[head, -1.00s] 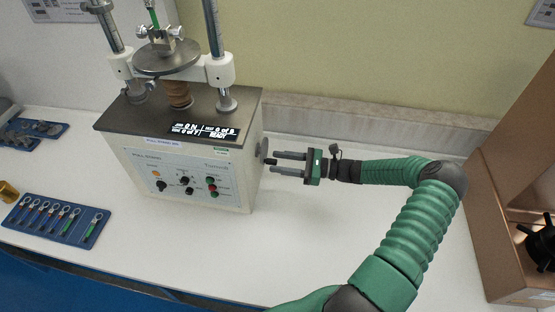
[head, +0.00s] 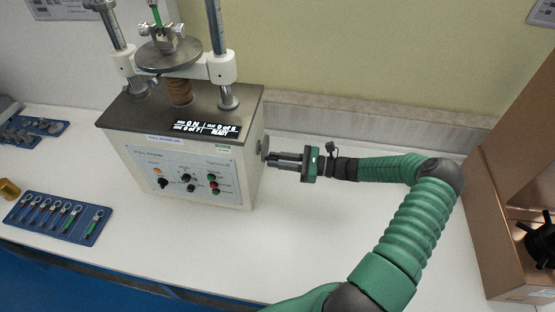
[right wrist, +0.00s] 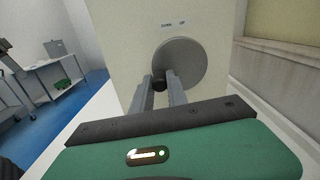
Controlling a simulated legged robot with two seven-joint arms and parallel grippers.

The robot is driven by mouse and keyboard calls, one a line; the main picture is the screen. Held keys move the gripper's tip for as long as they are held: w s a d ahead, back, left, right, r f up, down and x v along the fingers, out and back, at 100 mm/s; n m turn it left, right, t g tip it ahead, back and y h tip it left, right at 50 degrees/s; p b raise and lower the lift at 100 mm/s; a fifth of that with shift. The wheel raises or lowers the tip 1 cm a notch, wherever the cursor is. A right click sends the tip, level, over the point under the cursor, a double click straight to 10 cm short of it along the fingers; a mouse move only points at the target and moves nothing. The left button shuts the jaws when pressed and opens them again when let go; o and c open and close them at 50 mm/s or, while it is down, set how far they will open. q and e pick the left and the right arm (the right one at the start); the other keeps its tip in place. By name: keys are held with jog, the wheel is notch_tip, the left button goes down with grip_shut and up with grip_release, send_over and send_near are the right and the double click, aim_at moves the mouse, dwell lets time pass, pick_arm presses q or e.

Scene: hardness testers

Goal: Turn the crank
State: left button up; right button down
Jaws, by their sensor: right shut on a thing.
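The tester (head: 185,165) is a white box with a dark top, and its crank is on the right side. The crank is a round grey disc (right wrist: 183,62) with a small dark handle (right wrist: 159,85) near its lower left edge in the right wrist view. In the head view the disc (head: 265,146) shows edge-on. My right gripper (head: 272,158) reaches in from the right, its two fingers (right wrist: 161,90) closed around the dark handle. The handle is mostly hidden between the fingers in the head view. My left gripper is not in view.
A blue tray (head: 88,236) with several small tools lies at the left front. Another blue tray (head: 55,129) is farther left. The white bench (head: 300,240) is clear between tester and box.

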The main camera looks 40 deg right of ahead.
jog(key=shift+d, duration=0.1)
jog(key=n, duration=0.1)
jog(key=n+b, duration=0.1)
jog(key=shift+w+d+f+n, duration=0.1)
jog(key=shift+w+f+n, duration=0.05)
jog(key=shift+f+n, duration=0.25)
jog(key=shift+w+d+f+n+b, duration=0.3)
jog(key=shift+n+b, duration=0.5)
jog(key=shift+n, duration=1.05)
jog(key=shift+w+d+f+n+b, duration=0.3)
jog(key=shift+n+b, duration=0.45)
jog(key=shift+n, duration=1.15)
jog(key=shift+w+d+f+n+b, duration=0.15)
jog(key=shift+d+f+n+b, duration=0.45)
jog(key=shift+n, duration=1.25)
jog(key=shift+a+r+b, duration=0.2)
jog(key=shift+b, duration=0.1)
jog(key=c, duration=1.3)
grip_release()
